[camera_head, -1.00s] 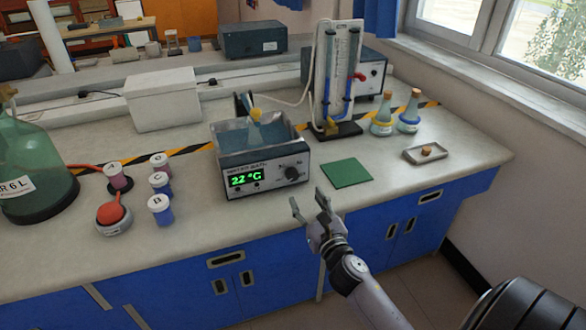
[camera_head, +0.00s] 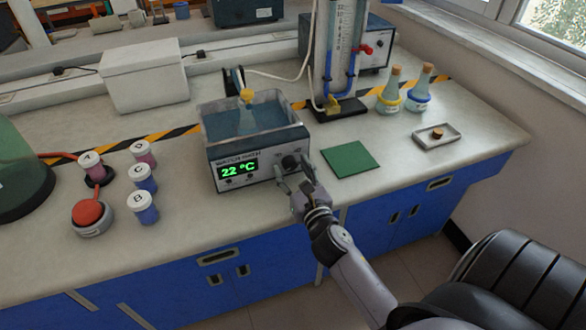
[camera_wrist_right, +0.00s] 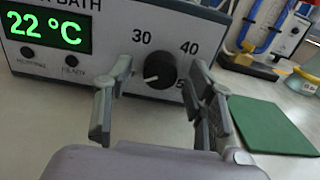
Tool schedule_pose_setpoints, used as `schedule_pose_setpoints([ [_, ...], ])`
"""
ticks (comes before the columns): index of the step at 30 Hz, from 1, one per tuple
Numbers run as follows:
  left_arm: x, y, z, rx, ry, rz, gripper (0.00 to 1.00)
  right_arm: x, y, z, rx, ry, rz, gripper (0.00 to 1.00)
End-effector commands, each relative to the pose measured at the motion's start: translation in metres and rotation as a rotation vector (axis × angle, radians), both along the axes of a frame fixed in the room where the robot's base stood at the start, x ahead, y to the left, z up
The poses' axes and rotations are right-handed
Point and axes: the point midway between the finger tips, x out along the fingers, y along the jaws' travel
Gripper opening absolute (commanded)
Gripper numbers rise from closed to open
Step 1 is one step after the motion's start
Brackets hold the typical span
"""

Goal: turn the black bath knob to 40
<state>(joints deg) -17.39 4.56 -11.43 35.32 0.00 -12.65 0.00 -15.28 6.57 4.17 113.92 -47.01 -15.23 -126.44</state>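The water bath (camera_head: 222,150) stands on the bench, its green display (camera_head: 239,170) reading 22 °C. Its black knob (camera_wrist_right: 160,70) shows in the right wrist view on the front panel, between the marks 30 and 40, with 50 partly hidden by a finger. The knob's white pointer line points to the lower left. In the head view the knob (camera_head: 290,161) is just beyond the fingertips. My right gripper (camera_head: 292,175) is open in front of the panel; in the wrist view its fingers (camera_wrist_right: 160,95) stand on either side of the knob, apart from it. My left gripper is not in view.
A green mat (camera_head: 351,160) lies right of the bath. Behind it are a column stand (camera_head: 333,110) and two stoppered flasks (camera_head: 389,97). Lettered jars (camera_head: 142,205) and a red-topped device (camera_head: 91,218) stand to the left. A small tray (camera_head: 452,139) lies far right.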

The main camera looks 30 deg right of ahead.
Motion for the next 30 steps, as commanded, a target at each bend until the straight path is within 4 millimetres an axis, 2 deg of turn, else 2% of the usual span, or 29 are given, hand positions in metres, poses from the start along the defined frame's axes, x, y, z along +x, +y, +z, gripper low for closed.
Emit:
schedule_pose_setpoints([
  [2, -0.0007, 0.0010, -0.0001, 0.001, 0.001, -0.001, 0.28, 0.0001, -0.0001, 0.0000, 0.000, 0.000, 0.000, 0.44],
  [21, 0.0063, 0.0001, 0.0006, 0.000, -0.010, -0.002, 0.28, 0.0001, -0.0002, 0.0002, 0.000, -0.001, 0.000, 0.02],
  [30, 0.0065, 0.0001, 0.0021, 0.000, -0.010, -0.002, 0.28, 0.0001, -0.0003, 0.0006, 0.042, -0.010, 0.000, 0.02],
])
